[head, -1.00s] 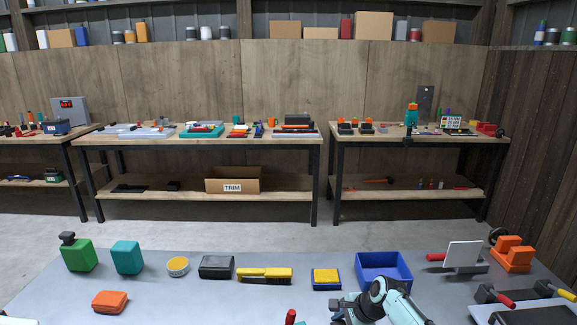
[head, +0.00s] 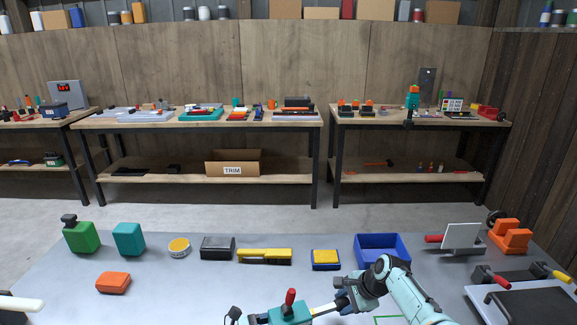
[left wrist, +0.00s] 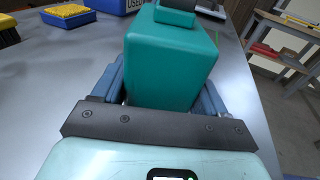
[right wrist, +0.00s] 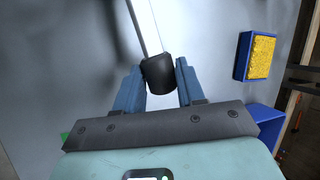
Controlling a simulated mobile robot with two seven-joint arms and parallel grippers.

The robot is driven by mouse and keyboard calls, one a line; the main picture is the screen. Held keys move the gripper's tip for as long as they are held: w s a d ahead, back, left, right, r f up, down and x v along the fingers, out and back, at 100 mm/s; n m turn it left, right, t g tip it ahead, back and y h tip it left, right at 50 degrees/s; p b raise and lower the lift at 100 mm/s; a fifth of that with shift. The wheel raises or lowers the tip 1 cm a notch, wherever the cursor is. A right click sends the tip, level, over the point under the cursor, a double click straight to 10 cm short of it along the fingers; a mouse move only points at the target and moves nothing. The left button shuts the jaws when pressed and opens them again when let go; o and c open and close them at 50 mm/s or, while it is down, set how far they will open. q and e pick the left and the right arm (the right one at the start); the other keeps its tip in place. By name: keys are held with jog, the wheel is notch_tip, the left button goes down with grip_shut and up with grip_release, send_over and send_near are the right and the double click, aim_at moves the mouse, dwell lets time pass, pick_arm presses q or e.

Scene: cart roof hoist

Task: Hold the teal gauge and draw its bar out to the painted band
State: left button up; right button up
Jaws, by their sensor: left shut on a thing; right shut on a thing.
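The teal gauge (head: 290,313), with a red knob on top, is at the bottom edge of the head view, partly cut off. In the left wrist view its teal body (left wrist: 170,62) sits between the fingers of my left gripper (left wrist: 170,85), shut on it. A pale bar (head: 323,309) runs from the gauge's right side to my right gripper (head: 343,301). In the right wrist view the bar (right wrist: 146,28) ends in a black knob (right wrist: 159,73), and my right gripper (right wrist: 160,84) is shut on that knob. I cannot make out a painted band on the bar.
Behind the gauge stand a yellow-black block (head: 264,256), a blue box with a yellow top (head: 326,267) and a blue bin (head: 382,238). A white plate on a stand (head: 461,238) and a dark tray (head: 525,305) are at right.

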jog(key=shift+w+d, duration=0.1)
jog(key=shift+d, duration=0.4)
jog(key=o, duration=1.1)
jog(key=shift+c, duration=0.2)
jog(key=shift+r, duration=0.15)
jog(key=v, duration=0.5)
jog(key=shift+d+r, duration=0.1)
jog(key=shift+r, duration=0.25)
